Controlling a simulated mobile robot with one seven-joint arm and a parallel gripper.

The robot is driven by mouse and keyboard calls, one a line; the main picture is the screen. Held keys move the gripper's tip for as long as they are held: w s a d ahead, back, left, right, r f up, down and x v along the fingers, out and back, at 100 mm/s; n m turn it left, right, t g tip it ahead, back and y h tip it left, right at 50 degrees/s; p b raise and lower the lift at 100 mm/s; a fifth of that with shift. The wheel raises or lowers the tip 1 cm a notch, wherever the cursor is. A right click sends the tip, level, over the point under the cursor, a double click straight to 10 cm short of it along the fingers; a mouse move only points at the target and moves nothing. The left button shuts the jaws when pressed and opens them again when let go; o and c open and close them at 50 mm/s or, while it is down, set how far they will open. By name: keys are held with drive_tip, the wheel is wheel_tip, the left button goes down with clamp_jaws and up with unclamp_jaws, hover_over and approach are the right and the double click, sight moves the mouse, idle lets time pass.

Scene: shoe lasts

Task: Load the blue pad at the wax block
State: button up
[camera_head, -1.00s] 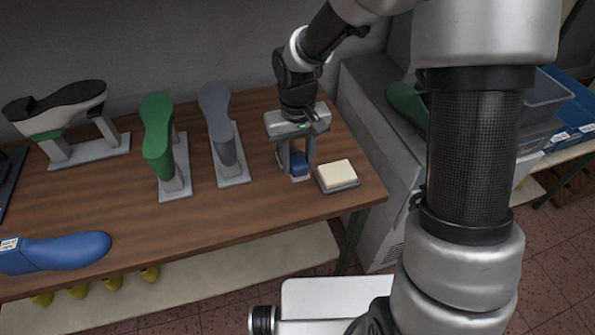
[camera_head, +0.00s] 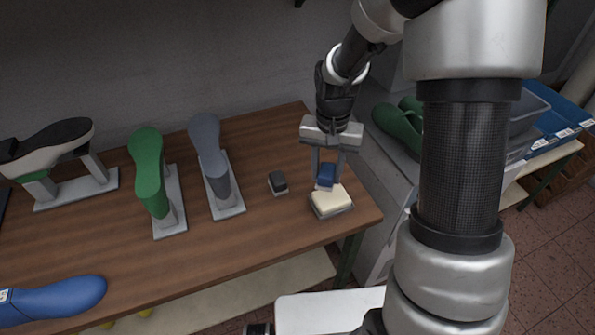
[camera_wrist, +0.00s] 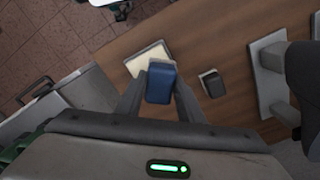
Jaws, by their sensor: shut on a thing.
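My gripper (camera_head: 327,177) is shut on the blue pad (camera_head: 326,174) and holds it at the near right part of the bench. The wax block (camera_head: 330,197) is a cream slab in a grey tray (camera_head: 333,210). In the head view the pad overlaps the far edge of the block; I cannot tell whether they touch. In the wrist view the blue pad (camera_wrist: 160,82) sits between both fingers, and the wax block (camera_wrist: 148,57) shows partly behind it.
A small dark block (camera_head: 278,182) lies left of the wax. A grey last (camera_head: 209,160) and a green last (camera_head: 148,175) stand on supports further left, with a shoe (camera_head: 50,145) beyond. A blue last (camera_head: 50,298) lies at the front left. The bench (camera_head: 270,235) is clear in front.

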sight(332, 196)
drive_tip(key=shift+w+d+m, duration=0.25)
drive_tip(key=shift+d+m, duration=0.55)
drive_tip(key=shift+d, duration=0.25)
drive_tip(key=shift+f+b, duration=2.1)
drive_tip(key=shift+f, duration=0.85)
drive_tip(key=shift+s+f+b, duration=0.1)
drive_tip(key=shift+f+b, duration=0.35)
drive_tip(key=shift+f, duration=0.1)
drive_tip(key=shift+r, duration=0.15)
drive_tip(key=shift+r+p, duration=2.55)
drive_tip(key=shift+r, duration=0.9)
